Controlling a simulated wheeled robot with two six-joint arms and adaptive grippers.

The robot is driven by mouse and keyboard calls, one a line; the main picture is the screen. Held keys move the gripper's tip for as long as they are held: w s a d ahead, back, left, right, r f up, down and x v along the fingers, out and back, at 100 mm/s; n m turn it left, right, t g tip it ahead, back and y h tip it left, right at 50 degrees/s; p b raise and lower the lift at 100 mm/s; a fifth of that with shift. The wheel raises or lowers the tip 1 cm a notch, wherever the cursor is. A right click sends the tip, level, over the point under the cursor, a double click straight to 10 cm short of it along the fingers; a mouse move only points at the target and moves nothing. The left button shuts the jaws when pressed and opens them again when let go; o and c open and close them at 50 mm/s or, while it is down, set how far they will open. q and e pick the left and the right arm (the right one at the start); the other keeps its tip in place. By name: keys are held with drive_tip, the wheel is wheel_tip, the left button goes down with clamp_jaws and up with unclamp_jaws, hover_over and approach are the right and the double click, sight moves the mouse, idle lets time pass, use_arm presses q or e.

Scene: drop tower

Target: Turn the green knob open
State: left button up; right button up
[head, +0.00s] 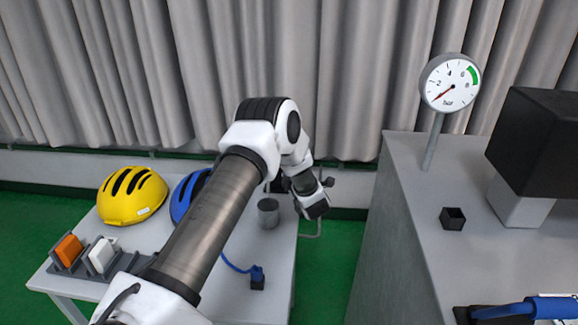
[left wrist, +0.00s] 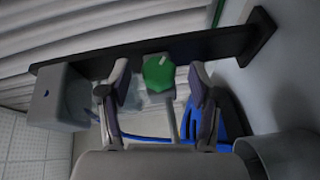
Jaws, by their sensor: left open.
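The green knob (left wrist: 158,74) shows in the left wrist view, with a white mark on its face, in front of a long dark bar (left wrist: 215,45). My left gripper (left wrist: 159,68) is open, with one finger on each side of the knob. A gap shows between the knob and each finger, so it is not gripped. In the head view my left arm reaches over the white table, and the knob is hidden or too small to make out.
The table (head: 225,295) holds a yellow helmet (head: 132,196), a blue helmet (head: 183,196), a grey cup (head: 268,214) and a rack with orange and white pieces (head: 68,249). A pressure gauge (head: 450,83) stands on the grey counter (head: 405,165) at right.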

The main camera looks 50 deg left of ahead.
use_arm(q)
drive_tip(key=c, duration=1.1)
drive_tip(key=shift+c, duration=0.2)
drive_tip(key=shift+r, duration=0.1)
drive_tip(key=m+g+h+p, duration=0.1)
drive_tip(key=g+h+p, duration=0.1)
drive_tip(key=p, duration=0.1)
drive_tip(key=r+m+g+h+p, duration=0.1)
drive_tip(key=g+h+p, duration=0.1)
drive_tip(key=h+p, duration=0.1)
drive_tip(key=g+h+p, duration=0.2)
drive_tip(key=p, duration=0.3)
drive_tip(key=shift+w+a+r+m, duration=0.25)
drive_tip(key=shift+w+m, duration=0.05)
drive_tip(key=shift+m, duration=0.1)
drive_tip(key=shift+h+p, duration=0.3)
drive_tip(key=o, duration=1.1)
drive_tip(key=shift+f, duration=0.1)
